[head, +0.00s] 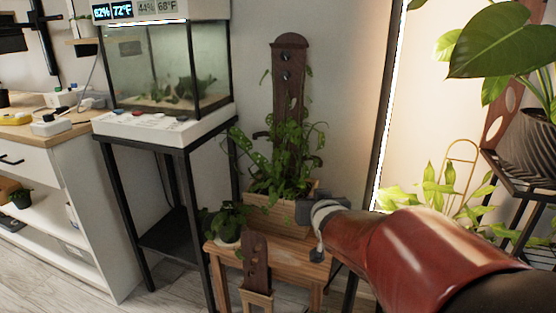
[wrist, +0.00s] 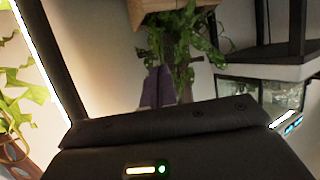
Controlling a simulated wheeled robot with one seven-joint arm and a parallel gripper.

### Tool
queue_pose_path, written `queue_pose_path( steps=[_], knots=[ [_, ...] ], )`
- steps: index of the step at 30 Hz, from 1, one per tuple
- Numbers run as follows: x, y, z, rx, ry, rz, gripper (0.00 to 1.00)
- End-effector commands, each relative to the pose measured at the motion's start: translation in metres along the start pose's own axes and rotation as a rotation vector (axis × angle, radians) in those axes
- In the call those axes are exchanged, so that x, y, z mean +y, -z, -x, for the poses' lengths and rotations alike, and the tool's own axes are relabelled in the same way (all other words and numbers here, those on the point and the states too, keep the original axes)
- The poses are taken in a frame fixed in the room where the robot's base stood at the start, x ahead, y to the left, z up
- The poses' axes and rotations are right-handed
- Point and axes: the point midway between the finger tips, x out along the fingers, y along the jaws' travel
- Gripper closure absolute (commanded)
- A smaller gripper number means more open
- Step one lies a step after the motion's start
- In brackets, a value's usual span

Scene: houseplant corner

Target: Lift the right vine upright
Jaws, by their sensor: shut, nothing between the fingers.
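A leafy vine plant (head: 262,178) grows from a wooden planter box (head: 275,222) in front of a tall brown board (head: 289,95) with holes and knobs. Leafy stems on its right side (head: 315,135) spread beside the board; I cannot tell exactly which stem is the right vine. My gripper (head: 304,211) is at the planter's right front, below the leaves, shut with nothing held. In the wrist view, which is upside down, my gripper's dark body (wrist: 165,130) fills the bottom. The planter (wrist: 172,14), vine leaves (wrist: 180,42) and board (wrist: 157,88) appear beyond it.
The planter stands on a small wooden table (head: 318,262) with a small potted plant (head: 228,222). A glass tank (head: 165,65) on a black stand is at left. A large-leaved plant in a ribbed pot (head: 525,145) is at right. Bare wall shows between.

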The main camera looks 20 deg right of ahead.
Motion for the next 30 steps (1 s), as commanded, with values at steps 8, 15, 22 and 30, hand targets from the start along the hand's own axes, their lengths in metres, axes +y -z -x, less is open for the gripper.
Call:
queue_pose_path(
  steps=[8, 15, 22, 30],
  knots=[
    [0.031, 0.009, -0.075, 0.346, 0.127, -0.126, 1.0],
    [0.042, 0.013, -0.086, 0.486, 0.194, -0.188, 1.0],
    [0.038, 0.026, -0.105, 0.496, 0.202, -0.19, 1.0],
    [0.029, 0.054, -0.155, 0.494, 0.201, -0.19, 1.0]
  ],
)
